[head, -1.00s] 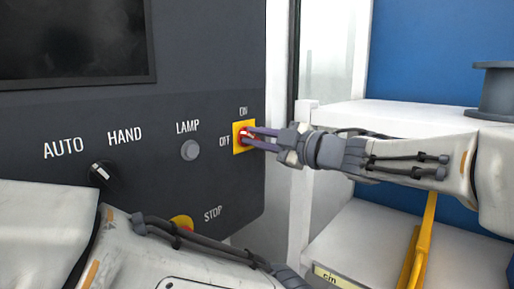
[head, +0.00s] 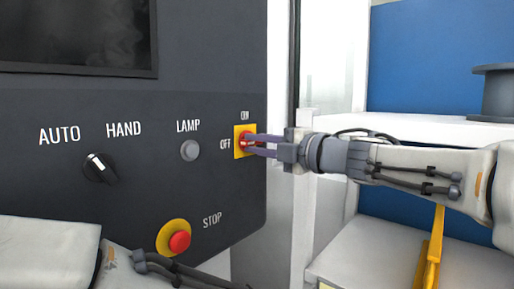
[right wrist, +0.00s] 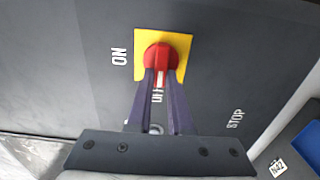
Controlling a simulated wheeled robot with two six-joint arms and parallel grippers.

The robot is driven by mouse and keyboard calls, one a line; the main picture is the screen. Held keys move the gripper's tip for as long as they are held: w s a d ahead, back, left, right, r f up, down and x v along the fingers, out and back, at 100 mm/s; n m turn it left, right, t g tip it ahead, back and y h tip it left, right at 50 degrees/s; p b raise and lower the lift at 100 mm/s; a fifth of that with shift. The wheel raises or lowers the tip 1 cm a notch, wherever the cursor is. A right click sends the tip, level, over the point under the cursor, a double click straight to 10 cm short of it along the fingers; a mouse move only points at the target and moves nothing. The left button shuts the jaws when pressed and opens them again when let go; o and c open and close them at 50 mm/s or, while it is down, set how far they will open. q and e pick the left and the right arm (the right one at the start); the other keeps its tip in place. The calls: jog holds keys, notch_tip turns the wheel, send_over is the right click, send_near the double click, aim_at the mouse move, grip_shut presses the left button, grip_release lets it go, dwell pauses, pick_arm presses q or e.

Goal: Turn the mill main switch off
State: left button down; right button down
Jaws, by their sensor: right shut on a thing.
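The mill main switch is a red rotary knob (right wrist: 160,57) on a yellow square plate (head: 240,153), at the right edge of the dark control panel (head: 205,104). ON stands above it and OFF to its left in the head view. My right gripper (head: 248,145) is shut on the knob, one finger above and one below it. In the right wrist view the fingers (right wrist: 160,80) flank the knob's raised bar, which lines up with the OFF label between them. The fingers partly cover that label. My left arm shows at bottom left; its gripper is out of frame.
On the panel are a black AUTO/HAND selector (head: 99,168), a grey LAMP button (head: 190,151) and a red STOP button (head: 180,242) on a yellow ring. White shelving with a blue back (head: 435,50) stands at the right, behind my right arm.

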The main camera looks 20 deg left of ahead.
jog(key=shift+f, duration=0.1)
dwell(0.3)
jog(key=c, duration=0.8)
grip_release()
jog(key=b+v, duration=0.3)
jog(key=v, duration=0.7)
jog(key=shift+s+d, duration=0.15)
jog(key=shift+d, duration=0.1)
